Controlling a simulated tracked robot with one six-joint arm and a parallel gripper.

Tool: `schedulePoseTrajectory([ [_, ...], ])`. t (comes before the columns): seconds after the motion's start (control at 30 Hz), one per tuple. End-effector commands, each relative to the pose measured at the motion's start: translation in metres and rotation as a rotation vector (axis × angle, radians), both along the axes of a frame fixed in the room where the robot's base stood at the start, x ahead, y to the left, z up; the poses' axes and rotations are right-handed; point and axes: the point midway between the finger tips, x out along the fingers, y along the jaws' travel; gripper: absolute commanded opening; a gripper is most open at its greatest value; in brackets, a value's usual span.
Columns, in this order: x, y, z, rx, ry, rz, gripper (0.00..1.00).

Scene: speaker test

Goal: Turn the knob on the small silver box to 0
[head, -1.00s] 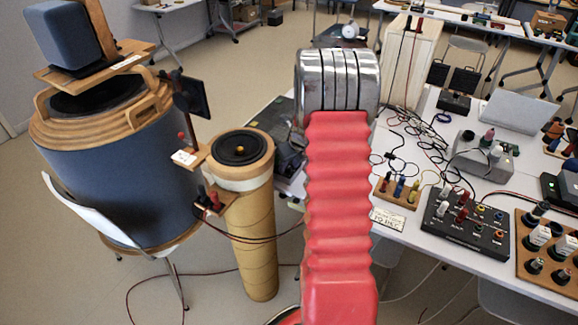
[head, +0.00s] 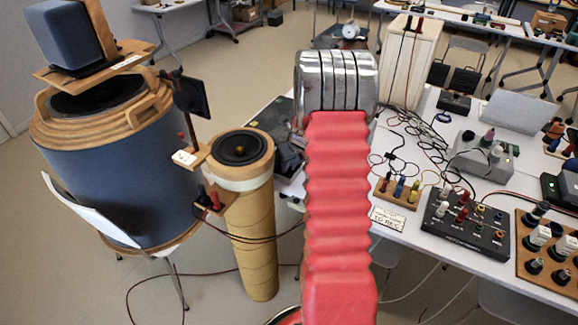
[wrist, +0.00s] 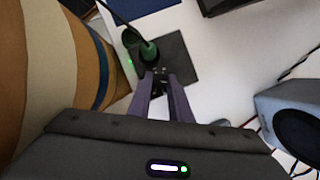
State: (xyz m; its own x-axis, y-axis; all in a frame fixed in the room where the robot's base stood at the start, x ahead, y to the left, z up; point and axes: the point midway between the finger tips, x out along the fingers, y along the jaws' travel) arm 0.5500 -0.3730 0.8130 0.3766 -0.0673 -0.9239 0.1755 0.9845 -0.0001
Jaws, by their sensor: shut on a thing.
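In the wrist view my gripper (wrist: 158,80) has its two purple-grey fingers close together, with their tips at the near edge of a small box with a dark square face (wrist: 180,55). A small dark knob (wrist: 158,72) shows between the tips; its marks and pointer cannot be read. A green plug-like part (wrist: 148,50) with a dark cable stands just beyond the tips. A green light shows on the box's pale left side. In the head view my red and chrome arm hides the gripper. A silver-grey box (head: 470,158) with small knobs stands on the right table.
A brown rounded body with a blue band (wrist: 103,72) is close on the left in the wrist view. A grey speaker (wrist: 290,110) stands on the right. The white tabletop (wrist: 235,75) between is mostly clear. Loose cables (head: 425,130) lie across the table in the head view.

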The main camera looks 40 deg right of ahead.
Motion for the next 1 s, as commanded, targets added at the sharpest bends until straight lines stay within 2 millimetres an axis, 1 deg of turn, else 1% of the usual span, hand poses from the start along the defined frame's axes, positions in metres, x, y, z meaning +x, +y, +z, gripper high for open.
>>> schedulePoseTrajectory([
  [0.3, -0.0002, -0.0005, 0.0001, 0.001, 0.0, 0.019, 0.0],
  [0.57, -0.0003, -0.0015, 0.0001, 0.0, 0.0, 0.099, 0.0],
  [0.77, -0.0002, -0.0021, 0.0002, 0.002, 0.0, 0.207, 0.0],
  [1.0, 0.0001, -0.0039, 0.0002, 0.001, -0.001, 0.387, 0.0],
])
